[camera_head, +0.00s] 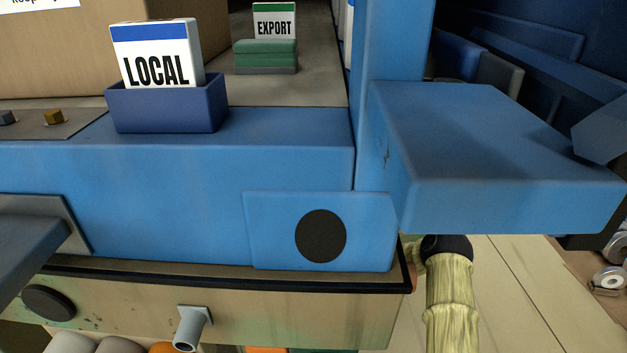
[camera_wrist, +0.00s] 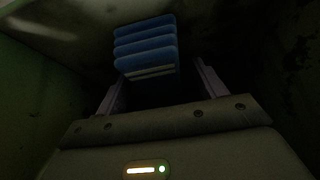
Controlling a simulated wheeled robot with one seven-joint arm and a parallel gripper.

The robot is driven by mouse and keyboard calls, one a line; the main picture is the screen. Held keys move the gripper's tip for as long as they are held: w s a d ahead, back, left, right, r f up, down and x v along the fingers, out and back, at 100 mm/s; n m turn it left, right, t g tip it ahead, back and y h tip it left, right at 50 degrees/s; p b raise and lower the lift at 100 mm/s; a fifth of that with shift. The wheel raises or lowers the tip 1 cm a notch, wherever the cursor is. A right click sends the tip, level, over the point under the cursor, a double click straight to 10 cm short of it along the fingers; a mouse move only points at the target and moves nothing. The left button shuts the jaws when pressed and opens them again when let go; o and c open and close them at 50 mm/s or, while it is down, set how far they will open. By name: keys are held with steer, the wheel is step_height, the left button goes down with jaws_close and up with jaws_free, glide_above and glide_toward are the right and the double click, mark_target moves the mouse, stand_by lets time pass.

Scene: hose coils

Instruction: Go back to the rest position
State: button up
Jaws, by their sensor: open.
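My gripper (camera_wrist: 160,78) shows in the wrist view, its two pale fingers standing apart with a gap between them. A stack of blue ribbed slabs (camera_wrist: 146,42) with pale strips at its lower edge shows beyond and between the fingers. I cannot tell how far it is from the fingertips, and I see no finger pressed on it. The space around my gripper is dark and walled. In the head view I cannot make out my gripper.
A blue holder (camera_head: 168,108) carries a LOCAL card (camera_head: 156,66), and a green holder (camera_head: 266,57) carries an EXPORT card (camera_head: 274,20). A cardboard box (camera_head: 60,60) stands at the upper left. A pale ribbed hose (camera_head: 450,305) hangs at the lower right.

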steer(key=s+d+r, duration=0.1)
steer(key=d, duration=1.7)
steer(key=shift+s+r+b, duration=0.2)
steer(key=shift+r+b, duration=0.15)
steer(key=shift+b, duration=0.1)
